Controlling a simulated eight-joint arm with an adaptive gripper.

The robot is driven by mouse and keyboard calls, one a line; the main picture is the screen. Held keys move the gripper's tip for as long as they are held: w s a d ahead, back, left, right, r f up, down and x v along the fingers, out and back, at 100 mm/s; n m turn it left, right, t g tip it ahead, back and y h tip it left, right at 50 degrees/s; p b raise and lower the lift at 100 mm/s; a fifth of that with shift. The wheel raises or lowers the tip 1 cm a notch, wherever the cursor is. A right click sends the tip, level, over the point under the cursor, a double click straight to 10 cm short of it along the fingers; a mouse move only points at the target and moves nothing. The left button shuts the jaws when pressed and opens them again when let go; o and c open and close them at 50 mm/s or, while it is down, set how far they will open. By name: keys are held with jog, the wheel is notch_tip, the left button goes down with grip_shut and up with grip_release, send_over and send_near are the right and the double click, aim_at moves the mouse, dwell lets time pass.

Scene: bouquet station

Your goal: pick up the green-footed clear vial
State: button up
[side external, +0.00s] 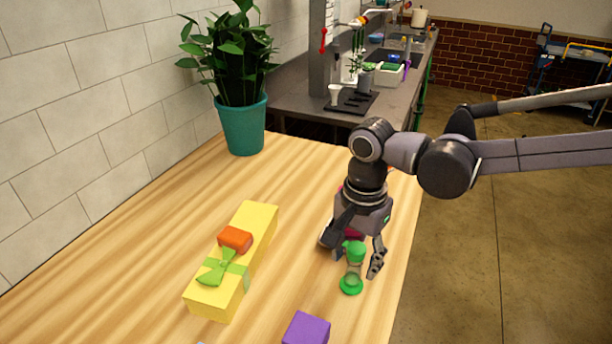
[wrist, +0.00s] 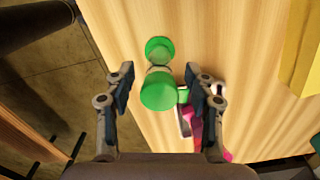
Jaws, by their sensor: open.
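The green-footed clear vial (side external: 353,268) stands upright on the wooden table near its right edge, with a green foot below, a clear middle and a green top. In the wrist view the vial (wrist: 158,90) shows between and slightly ahead of the two fingers, its green top nearest the camera. My gripper (side external: 357,266) points down over the vial with a finger on each side. The fingers (wrist: 158,88) are apart and nothing is held. Whether a finger touches the vial cannot be told.
A yellow box (side external: 203,294) with a green bow and an orange block (side external: 235,239) on it lies to the left. A purple block (side external: 306,329) is in front. A pink item (wrist: 196,128) lies close behind the vial. A potted plant (side external: 240,125) stands at the back.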

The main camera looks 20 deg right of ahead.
jog(key=shift+f, duration=1.4)
grip_shut()
jog(key=shift+r, duration=0.15)
